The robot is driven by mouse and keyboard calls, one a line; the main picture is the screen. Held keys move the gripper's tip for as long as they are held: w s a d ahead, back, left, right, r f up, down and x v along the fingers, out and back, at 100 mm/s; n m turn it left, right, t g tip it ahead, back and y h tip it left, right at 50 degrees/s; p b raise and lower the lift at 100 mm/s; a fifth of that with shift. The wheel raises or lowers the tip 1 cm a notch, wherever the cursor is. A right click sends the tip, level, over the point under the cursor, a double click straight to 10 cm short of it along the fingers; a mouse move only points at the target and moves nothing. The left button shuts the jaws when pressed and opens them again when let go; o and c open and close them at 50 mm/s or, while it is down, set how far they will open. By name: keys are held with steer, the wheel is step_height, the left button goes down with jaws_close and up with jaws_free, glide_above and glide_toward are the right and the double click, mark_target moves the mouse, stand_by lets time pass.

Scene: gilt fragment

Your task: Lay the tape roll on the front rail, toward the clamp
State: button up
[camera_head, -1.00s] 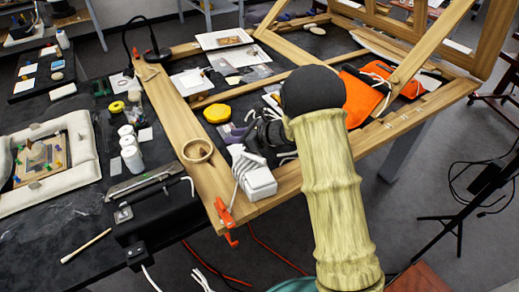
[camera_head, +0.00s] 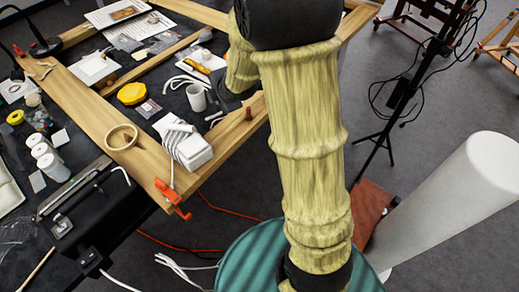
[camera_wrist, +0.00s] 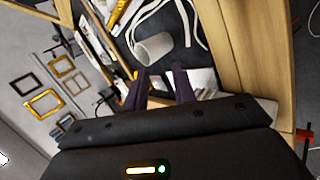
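A tan ring (camera_head: 122,137), apparently the tape roll, lies flat on the left rail of the wooden frame near its front corner. The orange clamp (camera_head: 172,195) grips that corner; part of it shows at the right edge of the wrist view (camera_wrist: 305,136). The front rail (camera_head: 232,128) runs up and right from the corner, partly hidden by my arm. In the wrist view my gripper (camera_wrist: 160,82) has its two dark fingers apart, and I see nothing held between them. The tan ring does not show in the wrist view.
White jars (camera_head: 50,166) and a yellow ring (camera_head: 15,117) are left of the frame.

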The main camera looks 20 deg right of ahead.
steer(key=s+d+m+g+h, duration=0.1)
steer(key=s+d+m+g, duration=0.1)
steer(key=s+m, duration=0.8)
steer(key=s+d+f+m+g+h, duration=0.1)
steer(key=s+m+g, duration=0.3)
steer(key=s+m, duration=0.6)
steer(key=shift+s+d+f, duration=0.25)
steer(key=shift+s+d, duration=0.5)
steer(key=shift+s, duration=0.25)
